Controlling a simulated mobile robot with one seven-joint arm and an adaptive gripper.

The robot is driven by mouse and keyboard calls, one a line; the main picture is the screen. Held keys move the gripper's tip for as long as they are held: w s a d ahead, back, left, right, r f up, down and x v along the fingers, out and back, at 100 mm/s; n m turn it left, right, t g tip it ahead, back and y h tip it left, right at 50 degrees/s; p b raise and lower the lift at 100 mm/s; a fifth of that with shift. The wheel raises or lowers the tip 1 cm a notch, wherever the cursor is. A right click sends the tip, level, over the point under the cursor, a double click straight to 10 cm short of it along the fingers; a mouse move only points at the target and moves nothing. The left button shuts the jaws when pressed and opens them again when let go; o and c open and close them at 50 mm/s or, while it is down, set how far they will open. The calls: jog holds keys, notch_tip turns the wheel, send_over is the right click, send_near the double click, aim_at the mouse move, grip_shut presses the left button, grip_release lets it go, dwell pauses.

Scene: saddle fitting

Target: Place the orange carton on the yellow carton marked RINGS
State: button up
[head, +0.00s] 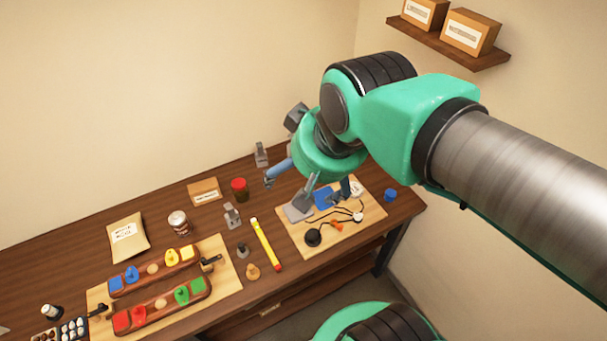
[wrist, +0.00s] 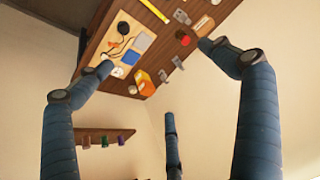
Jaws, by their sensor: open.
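My gripper (head: 308,184) is open above the back right of the table, its blue fingers spread and nothing between them. The fingers also show wide apart in the wrist view (wrist: 155,60). In the wrist view an orange carton (wrist: 143,82) with a pale label stands near the table corner, apart from the fingers. My arm seems to hide it in the head view. No carton can be read as RINGS. Two orange-brown cartons (head: 466,32) with white labels sit on the wall shelf (head: 450,45); their lettering is too small to read.
A light mat (head: 290,240) at the table's right holds a blue pad, a grey piece and black cords.

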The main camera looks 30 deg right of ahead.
jog(key=shift+s+a+f+n, duration=0.15)
jog(key=shift+s+n, duration=0.2)
jog(key=shift+s, duration=0.25)
jog(key=shift+s+d+f+n, duration=0.1)
jog(key=shift+s+n, duration=0.25)
jog(key=shift+s, duration=0.2)
jog(key=shift+f, duration=0.1)
notch_tip(320, 180, down, 18)
jog(key=b, duration=1.8)
jog(key=shift+f+b, duration=0.2)
jog(key=shift+b, duration=0.15)
